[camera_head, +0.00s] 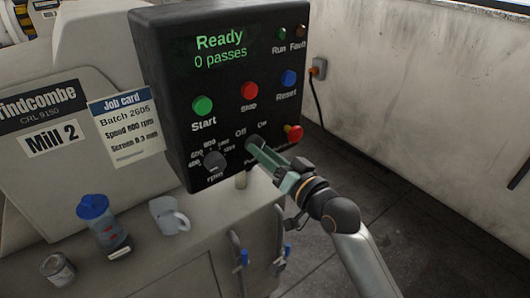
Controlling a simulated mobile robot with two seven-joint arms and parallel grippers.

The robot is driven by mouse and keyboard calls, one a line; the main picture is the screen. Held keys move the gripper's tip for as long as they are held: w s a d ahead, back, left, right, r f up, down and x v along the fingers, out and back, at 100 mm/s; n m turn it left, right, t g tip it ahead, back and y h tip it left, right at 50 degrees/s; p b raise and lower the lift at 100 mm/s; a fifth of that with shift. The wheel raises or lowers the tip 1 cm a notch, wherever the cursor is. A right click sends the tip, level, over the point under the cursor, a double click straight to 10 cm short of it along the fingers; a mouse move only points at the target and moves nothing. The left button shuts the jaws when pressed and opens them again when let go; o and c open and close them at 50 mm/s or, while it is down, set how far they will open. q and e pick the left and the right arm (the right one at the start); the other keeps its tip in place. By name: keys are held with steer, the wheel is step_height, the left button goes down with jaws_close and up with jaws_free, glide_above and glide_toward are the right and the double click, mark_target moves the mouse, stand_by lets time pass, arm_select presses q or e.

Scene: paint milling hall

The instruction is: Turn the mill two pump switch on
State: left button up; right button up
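The black control panel (180,60) of Mill 2 faces me, its display reading "Ready" and "0 passes". The pump switch (251,141) is a dark knob low on the panel, between the labels "Off" and "On". My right gripper (259,150) reaches up from the lower right, with its fingertips at this knob. The fingers hide part of the knob and of the label below it. I cannot tell whether they are shut on it, or which way the knob points. My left gripper is not in view.
A speed dial (214,162), a green start button (203,106), a red stop button (249,91), a blue reset button (288,78) and a red emergency knob (294,132) surround the switch. A blue-lidded bottle (103,222), a white mug (168,215) and a can (58,269) stand below left.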

steer(key=shift+o, duration=0.2)
steer(key=shift+s+d, duration=0.1)
steer(key=shift+d, duration=0.05)
steer(key=v, duration=1.2)
steer(key=shift+b, duration=0.4)
steer(key=shift+s, duration=0.1)
steer(key=s+d+f+g+h+p, duration=0.1)
steer(key=s+d+f+h, duration=0.15)
steer(key=f, duration=0.75)
steer(key=s+d+f+g+h+p, duration=0.1)
steer(key=s+d+f+h, duration=0.15)
steer(key=f, duration=0.75)
steer(key=s+d+f+n+g+h+p, duration=0.1)
steer(key=s+d+f+g+h, duration=0.2)
steer(key=s+f, duration=0.9)
steer(key=shift+d+f, duration=0.4)
steer(key=shift+d, duration=0.2)
steer(key=shift+s, duration=0.15)
